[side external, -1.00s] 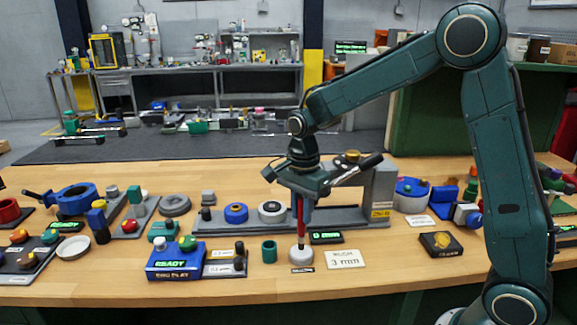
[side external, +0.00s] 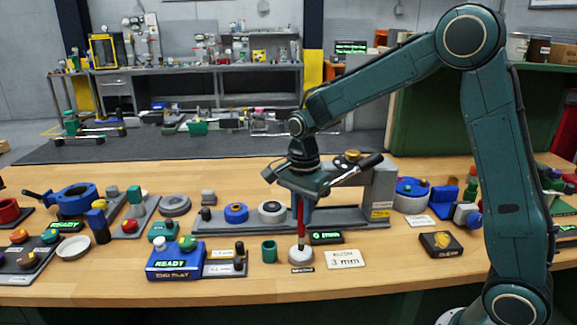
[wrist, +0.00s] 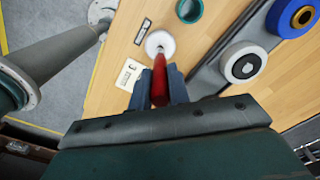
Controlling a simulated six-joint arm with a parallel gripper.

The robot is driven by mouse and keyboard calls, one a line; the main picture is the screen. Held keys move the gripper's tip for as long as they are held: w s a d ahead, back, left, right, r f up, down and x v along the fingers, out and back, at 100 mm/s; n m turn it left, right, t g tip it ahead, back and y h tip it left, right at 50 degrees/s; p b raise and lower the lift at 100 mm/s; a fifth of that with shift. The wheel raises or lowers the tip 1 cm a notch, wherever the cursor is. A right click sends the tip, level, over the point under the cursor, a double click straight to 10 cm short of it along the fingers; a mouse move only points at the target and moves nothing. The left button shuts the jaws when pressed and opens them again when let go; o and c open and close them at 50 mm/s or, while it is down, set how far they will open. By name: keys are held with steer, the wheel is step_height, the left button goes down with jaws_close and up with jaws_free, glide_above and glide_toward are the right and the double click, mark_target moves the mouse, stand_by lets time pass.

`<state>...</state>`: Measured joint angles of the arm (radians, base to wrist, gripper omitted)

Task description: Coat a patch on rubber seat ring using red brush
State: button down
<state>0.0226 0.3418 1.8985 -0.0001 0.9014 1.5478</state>
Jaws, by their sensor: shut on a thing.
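My gripper (side external: 300,208) is shut on the red brush (side external: 300,228), which is upright with its lower end at a pale round holder (side external: 300,256) on the bench. In the wrist view the red handle (wrist: 159,82) lies between the two fingers, and the pale holder (wrist: 160,43) is just beyond it. The bristles are hidden. I cannot tell for sure which part is the rubber seat ring. A dark grey ring (side external: 175,205) lies on the bench at left, and a pale ring with a dark centre (side external: 271,211) sits on the grey fixture, left of my gripper.
A blue ring (side external: 236,212) is also on the fixture (side external: 345,216). A green cup (side external: 269,251) stands left of the holder. A blue box reading READY (side external: 175,263) is further left. A label card (side external: 346,259) and a black box (side external: 441,244) lie right. The front bench strip is clear.

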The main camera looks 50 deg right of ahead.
steer(key=shift+f, duration=0.55)
stand_by(1.6)
steer(key=shift+r, duration=3.6)
steer(key=shift+d+r, duration=0.1)
steer(key=w+d+r+n, duration=0.3)
steer(key=d+r+n, duration=0.3)
steer(key=n, duration=1.2)
steer(key=shift+r, duration=0.95)
steer(key=shift+w, duration=0.1)
